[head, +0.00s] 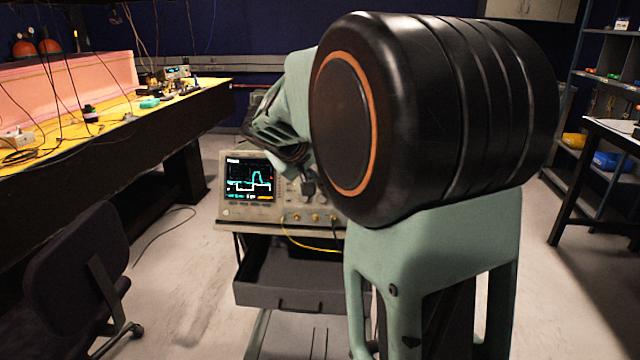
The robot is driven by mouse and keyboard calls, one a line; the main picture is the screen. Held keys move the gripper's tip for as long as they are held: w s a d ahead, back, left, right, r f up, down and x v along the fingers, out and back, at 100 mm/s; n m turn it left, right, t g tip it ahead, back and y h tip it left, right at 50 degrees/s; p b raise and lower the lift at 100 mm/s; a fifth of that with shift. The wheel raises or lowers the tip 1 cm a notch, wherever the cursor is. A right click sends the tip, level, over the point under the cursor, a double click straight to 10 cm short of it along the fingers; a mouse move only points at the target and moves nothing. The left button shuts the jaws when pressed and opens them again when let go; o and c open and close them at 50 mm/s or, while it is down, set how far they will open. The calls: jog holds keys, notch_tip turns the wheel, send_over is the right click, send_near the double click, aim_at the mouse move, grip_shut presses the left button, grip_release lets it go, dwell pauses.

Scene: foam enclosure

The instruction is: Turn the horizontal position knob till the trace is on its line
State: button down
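An oscilloscope (264,213) stands on a cart, its lit screen (248,179) facing me. The screen shows a cyan trace with a raised pulse right of centre, and pale stepped marks lower down. Whether the trace meets its line is too small to tell. My gripper (308,186) appears as a small dark shape in front of the control panel, right of the screen. My arm covers much of it, and its fingers are not clear. I cannot make out the horizontal position knob or whether the gripper touches it.
A yellow cable (303,245) hangs from the scope's front connectors. The cart's dark drawer (290,285) sits below. A workbench (170,110) with electronics and a chair (75,265) are at left. A table (612,130) and shelves are at right.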

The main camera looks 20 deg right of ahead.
jog(key=n+b, duration=0.1)
jog(key=n+h+b, duration=0.1)
jog(key=n+b, duration=0.1)
jog(key=shift+a+f, duration=0.2)
jog(key=shift+f, duration=0.05)
jog(key=shift+n+h+b, duration=0.5)
jog(key=shift+n+b, duration=0.25)
jog(key=shift+n, duration=0.25)
jog(key=shift+r, duration=0.1)
jog(key=c, duration=2.3)
grip_release()
jog(key=shift+o, duration=0.2)
jog(key=shift+a, duration=0.1)
jog(key=v, duration=1.1)
jog(key=shift+s+a, duration=0.25)
jog(key=shift+s, duration=0.15)
jog(key=shift+r, duration=0.1)
